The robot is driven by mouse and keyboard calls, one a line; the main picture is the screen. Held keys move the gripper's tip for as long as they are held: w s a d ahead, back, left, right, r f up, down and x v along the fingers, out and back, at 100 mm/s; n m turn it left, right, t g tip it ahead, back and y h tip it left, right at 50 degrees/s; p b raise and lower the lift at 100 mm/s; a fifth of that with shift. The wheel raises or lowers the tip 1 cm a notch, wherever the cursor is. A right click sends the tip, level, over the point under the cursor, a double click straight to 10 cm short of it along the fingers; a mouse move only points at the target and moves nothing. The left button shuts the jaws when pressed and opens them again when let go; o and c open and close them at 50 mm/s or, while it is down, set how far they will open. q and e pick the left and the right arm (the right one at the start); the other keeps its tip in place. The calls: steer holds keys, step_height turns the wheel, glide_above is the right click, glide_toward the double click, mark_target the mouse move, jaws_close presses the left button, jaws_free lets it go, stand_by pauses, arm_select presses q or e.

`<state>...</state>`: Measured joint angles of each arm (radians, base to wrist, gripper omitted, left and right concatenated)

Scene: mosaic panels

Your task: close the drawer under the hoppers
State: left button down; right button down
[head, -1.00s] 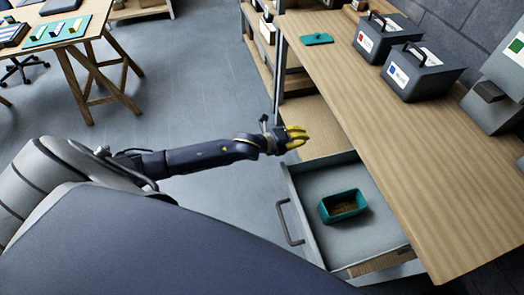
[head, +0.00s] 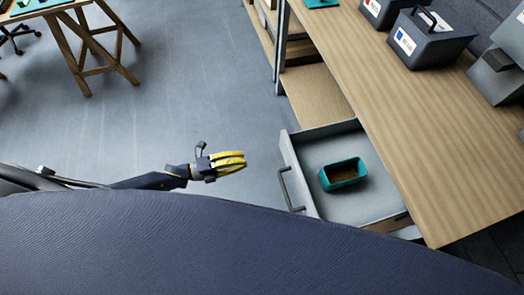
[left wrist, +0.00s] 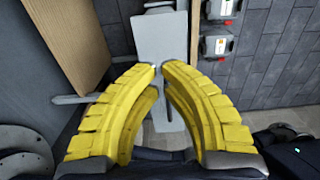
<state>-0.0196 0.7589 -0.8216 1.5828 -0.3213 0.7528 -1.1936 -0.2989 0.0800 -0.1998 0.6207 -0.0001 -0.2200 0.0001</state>
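The grey drawer (head: 312,200) is pulled out from under the wooden bench, with its bar handle (head: 291,190) on its left side. A teal bin (head: 343,174) with brown contents sits inside it. The hoppers appear to be the dark grey boxes with labels (head: 432,42) on the bench top. My left gripper (head: 243,162) is left of the drawer handle, clear of it and empty. In the left wrist view its yellow fingers (left wrist: 160,66) curve in until their tips nearly meet, with nothing visible between them. My right gripper is not in view.
The wooden bench top (head: 400,110) overhangs the back of the drawer. A lower wooden shelf (head: 318,97) lies beyond it. Open grey floor (head: 190,90) surrounds my left gripper. A trestle table (head: 85,50) stands at the far left.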

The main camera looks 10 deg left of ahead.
mark_target(284, 149)
arm_select(q)
steer(key=x, duration=1.3)
steer(key=shift+w+d, duration=0.15)
steer(key=shift+d, duration=0.15)
steer(key=shift+d, duration=0.1)
